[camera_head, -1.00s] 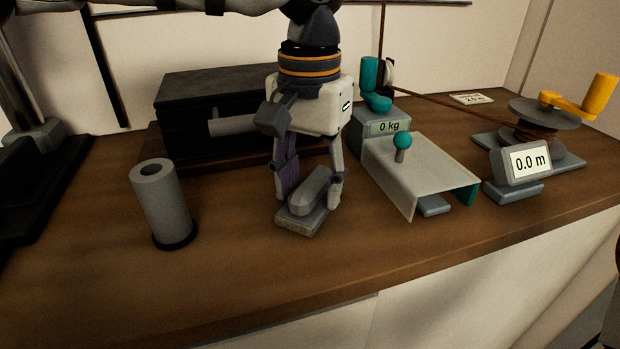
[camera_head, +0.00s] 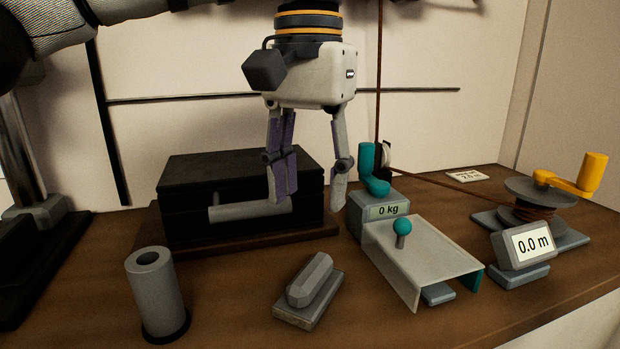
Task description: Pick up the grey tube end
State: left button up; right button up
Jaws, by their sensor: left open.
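A grey hollow tube (camera_head: 157,294) stands upright on a dark round foot at the front left. A shorter light-grey round bar (camera_head: 240,212) runs sideways across the front of the black box. I cannot tell whether it is fixed to the box or which of the two is the tube end. My left gripper (camera_head: 308,202) hangs pointing down, open and empty, its fingers spread. Its left finger covers part of the bar's right side; contact cannot be told. My right gripper is not in view.
A grey faceted block on a flat base (camera_head: 310,288) lies below the gripper. A black box (camera_head: 190,185) stands behind. To the right are a scale reading 0 kg (camera_head: 388,210), a sloped metal plate (camera_head: 425,262), a 0.0 m display (camera_head: 530,243) and a yellow-cranked winch (camera_head: 575,182).

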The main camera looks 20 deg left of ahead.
aim_at(150, 271)
jog(key=k+l, duration=0.85)
